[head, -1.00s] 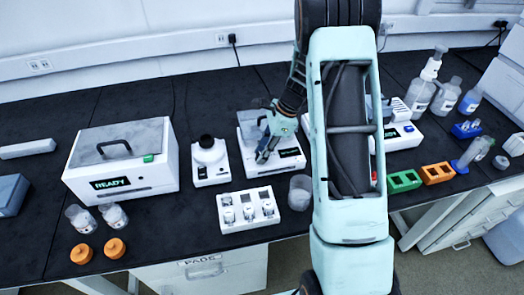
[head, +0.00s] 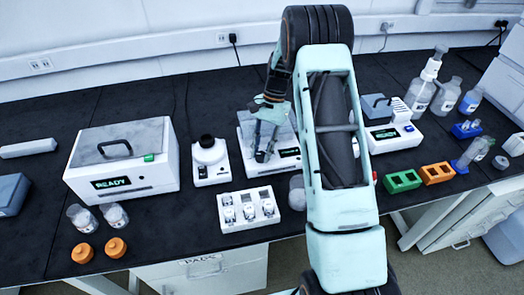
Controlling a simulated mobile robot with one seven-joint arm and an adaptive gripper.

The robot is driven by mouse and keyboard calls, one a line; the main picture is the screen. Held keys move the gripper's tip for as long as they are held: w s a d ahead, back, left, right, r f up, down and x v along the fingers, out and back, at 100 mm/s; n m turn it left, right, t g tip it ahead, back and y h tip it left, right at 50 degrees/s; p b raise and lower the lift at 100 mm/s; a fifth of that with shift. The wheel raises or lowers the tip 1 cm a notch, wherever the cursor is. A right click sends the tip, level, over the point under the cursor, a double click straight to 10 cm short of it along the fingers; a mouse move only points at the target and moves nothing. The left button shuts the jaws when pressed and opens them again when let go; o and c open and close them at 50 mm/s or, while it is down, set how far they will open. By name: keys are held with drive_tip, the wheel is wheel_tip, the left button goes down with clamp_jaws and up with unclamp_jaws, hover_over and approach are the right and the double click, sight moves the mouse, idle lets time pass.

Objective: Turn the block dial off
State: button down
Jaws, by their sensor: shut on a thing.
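The heater block (head: 246,150) is a white box with a grey lid and a dark display (head: 288,152) with small lit text, in the middle of the bench. My gripper (head: 264,156) reaches down at its front face, left of the display. Its two fingers are shut at the place of the block dial, with a small gap between them. The dial itself is hidden behind the fingertips, so its setting cannot be read. The display's text is too small to read.
A white box reading READY (head: 121,160) and a small white device (head: 210,160) stand left. A white rack with vials (head: 230,224) is in front. A beaker (head: 297,192) is partly hidden by my arm. Green (head: 402,181) and orange (head: 437,173) racks are right.

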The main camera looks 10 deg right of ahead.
drive_tip(key=shift+n+h, duration=0.3)
drive_tip(key=shift+n, duration=0.5)
drive_tip(key=c, duration=1.6)
unclamp_jaws()
drive_tip(key=v, duration=1.2)
drive_tip(key=shift+w, duration=0.2)
drive_tip(key=shift+a, duration=0.15)
